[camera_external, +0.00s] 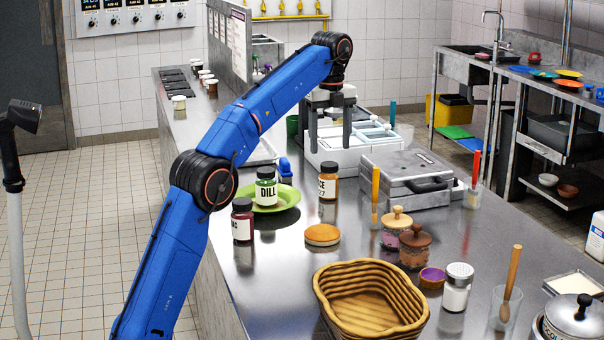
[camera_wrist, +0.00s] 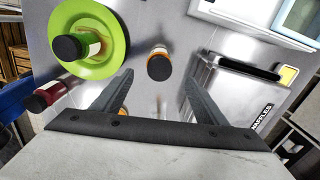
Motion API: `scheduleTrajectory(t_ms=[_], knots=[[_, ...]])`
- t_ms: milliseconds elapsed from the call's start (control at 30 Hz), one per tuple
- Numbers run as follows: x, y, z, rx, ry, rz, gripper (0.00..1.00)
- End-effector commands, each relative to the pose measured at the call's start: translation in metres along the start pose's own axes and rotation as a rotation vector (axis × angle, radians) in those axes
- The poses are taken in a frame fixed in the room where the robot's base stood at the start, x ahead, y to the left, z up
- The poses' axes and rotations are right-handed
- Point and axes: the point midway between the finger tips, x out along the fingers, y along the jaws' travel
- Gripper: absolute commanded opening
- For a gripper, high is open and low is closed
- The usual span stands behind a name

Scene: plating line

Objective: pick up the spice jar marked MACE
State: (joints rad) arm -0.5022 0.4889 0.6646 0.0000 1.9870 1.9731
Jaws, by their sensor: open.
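An orange-brown jar with a black lid (camera_external: 328,182) stands upright on the steel counter. Its label shows only the ending "CE", which fits MACE. In the wrist view the jar (camera_wrist: 159,67) is seen from above, just beyond the gap between my fingertips. My gripper (camera_external: 330,140) is open and empty, pointing down above and beyond the jar in the external view. In the wrist view its fingers (camera_wrist: 157,85) are spread apart and do not touch the jar.
A DILL jar (camera_external: 266,187) stands on a green plate (camera_external: 285,196), with a red jar (camera_external: 242,220) beside it. A closed waffle iron (camera_external: 405,178) is to the right, white containers (camera_external: 345,155) behind. A wooden disc (camera_external: 322,235) and a basket (camera_external: 370,300) lie in front.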

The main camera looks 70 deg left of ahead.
Motion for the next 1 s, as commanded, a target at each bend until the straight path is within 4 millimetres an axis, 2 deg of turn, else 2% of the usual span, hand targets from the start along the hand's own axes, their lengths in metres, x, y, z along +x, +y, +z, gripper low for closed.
scheduleTrajectory(t_ms=[1000], knots=[[0.076,0.001,-0.001,-0.001,0.001,0.003,0.67]])
